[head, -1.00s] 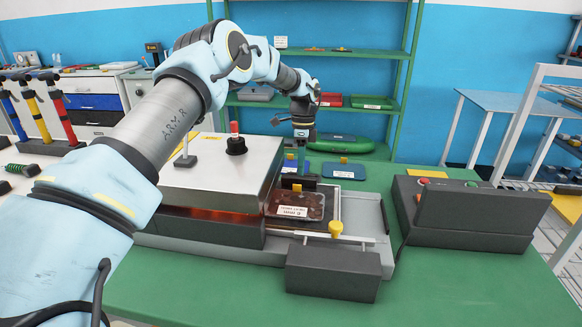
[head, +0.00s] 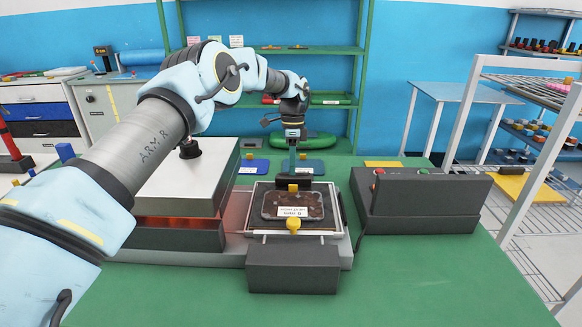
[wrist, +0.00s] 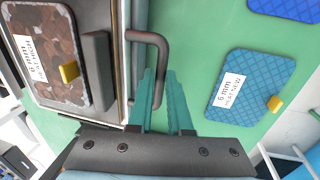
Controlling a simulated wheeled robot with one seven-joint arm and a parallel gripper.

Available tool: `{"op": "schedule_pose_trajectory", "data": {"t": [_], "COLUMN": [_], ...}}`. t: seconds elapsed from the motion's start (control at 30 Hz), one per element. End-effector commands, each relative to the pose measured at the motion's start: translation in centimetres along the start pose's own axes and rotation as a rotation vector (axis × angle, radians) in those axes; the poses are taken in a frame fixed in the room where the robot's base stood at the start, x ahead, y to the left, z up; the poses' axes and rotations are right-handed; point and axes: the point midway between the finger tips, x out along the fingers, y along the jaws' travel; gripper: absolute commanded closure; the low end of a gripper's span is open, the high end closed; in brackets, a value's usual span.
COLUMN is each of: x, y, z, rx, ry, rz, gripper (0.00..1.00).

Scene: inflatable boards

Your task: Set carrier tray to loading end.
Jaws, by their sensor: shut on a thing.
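The carrier tray (head: 258,213) sits on the grey base to the right of the heated press (head: 190,180). It bears a brown speckled slab (head: 282,201) with a white label; the slab also shows in the wrist view (wrist: 50,35). My gripper (head: 292,172) points down at the tray's far side. In the wrist view my teal fingers (wrist: 160,75) are at the tray's dark bent handle (wrist: 150,38) and are shut on it. Part of the handle is hidden by the fingers.
A dark control box (head: 425,200) stands close to the right of the tray. A dark block (head: 293,268) stands at the front. Blue textured pads lie behind, one in the wrist view (wrist: 250,85). The green bench front (head: 430,285) is clear. An orange glow shows under the press lid.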

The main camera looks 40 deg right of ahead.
Motion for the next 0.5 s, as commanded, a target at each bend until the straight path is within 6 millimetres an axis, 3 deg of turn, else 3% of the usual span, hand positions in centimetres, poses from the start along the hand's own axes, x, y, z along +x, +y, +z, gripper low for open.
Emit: {"op": "schedule_pose_trajectory", "data": {"t": [0.07,0.1,0.33,0.5], "x": [-0.20,-0.21,-0.12,-0.08], "y": [0.05,0.05,0.04,0.04], "z": [-0.72,-0.75,-0.50,-0.41], "rx": [0.006,0.006,0.004,0.004], "ry": [0.012,0.012,0.009,0.007], "rz": [-0.006,-0.006,-0.004,-0.002], "gripper": [1.00,0.80,0.54,0.53]}}
